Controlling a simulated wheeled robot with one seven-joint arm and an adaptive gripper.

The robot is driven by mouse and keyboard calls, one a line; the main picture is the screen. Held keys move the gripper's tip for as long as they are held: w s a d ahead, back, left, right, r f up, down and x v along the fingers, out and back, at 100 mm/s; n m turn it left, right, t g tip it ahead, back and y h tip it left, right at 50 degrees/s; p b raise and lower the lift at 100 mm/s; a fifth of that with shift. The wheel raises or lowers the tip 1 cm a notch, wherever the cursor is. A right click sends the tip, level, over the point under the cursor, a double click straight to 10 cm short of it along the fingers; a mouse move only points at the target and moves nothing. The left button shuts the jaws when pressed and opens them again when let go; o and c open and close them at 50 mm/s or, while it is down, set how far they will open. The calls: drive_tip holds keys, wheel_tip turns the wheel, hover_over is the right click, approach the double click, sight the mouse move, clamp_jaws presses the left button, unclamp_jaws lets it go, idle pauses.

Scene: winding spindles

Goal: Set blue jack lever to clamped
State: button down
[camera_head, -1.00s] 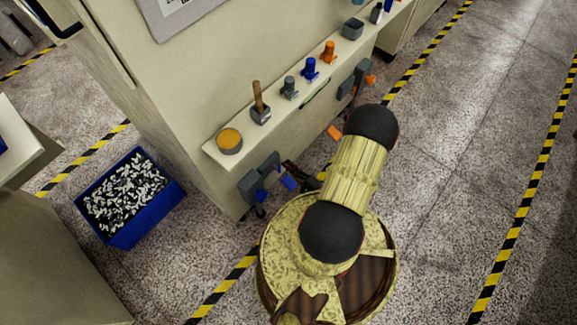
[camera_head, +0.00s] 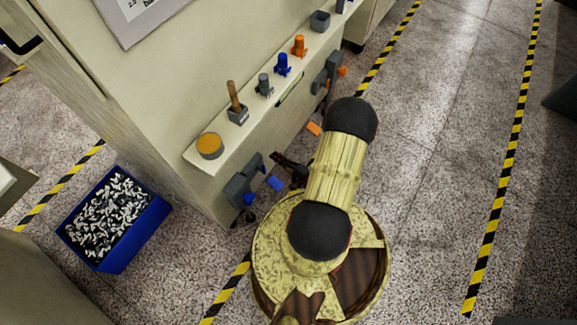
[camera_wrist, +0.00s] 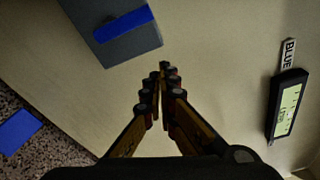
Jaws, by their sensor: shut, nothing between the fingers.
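The blue jack is a grey block (camera_head: 238,186) with blue parts, low on the front of the cream cabinet. A flat blue piece (camera_head: 274,183) juts out on its right; I cannot tell for sure which blue part is the lever. In the wrist view, the grey block (camera_wrist: 130,45) carries a blue bar (camera_wrist: 121,24) at upper left, and a blue patch (camera_wrist: 18,130) shows at far left. My gripper (camera_wrist: 164,68) is shut and empty, just below and right of the block, apart from it in the picture. In the head view, my arm partly hides my gripper (camera_head: 280,160).
A "BLUE" label (camera_wrist: 288,53) and a small display (camera_wrist: 288,103) are on the panel at right. An orange-marked jack (camera_head: 325,75) sits farther along the cabinet. The shelf (camera_head: 190,157) above holds spindles and a hammer. A blue bin (camera_head: 146,226) of parts stands on the floor at left.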

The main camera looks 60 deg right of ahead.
drive_tip(key=s+a+p, duration=0.1)
drive_tip(key=s+p, duration=0.1)
drive_tip(key=s, duration=0.8)
drive_tip(key=shift+a, duration=0.2)
idle(0.4)
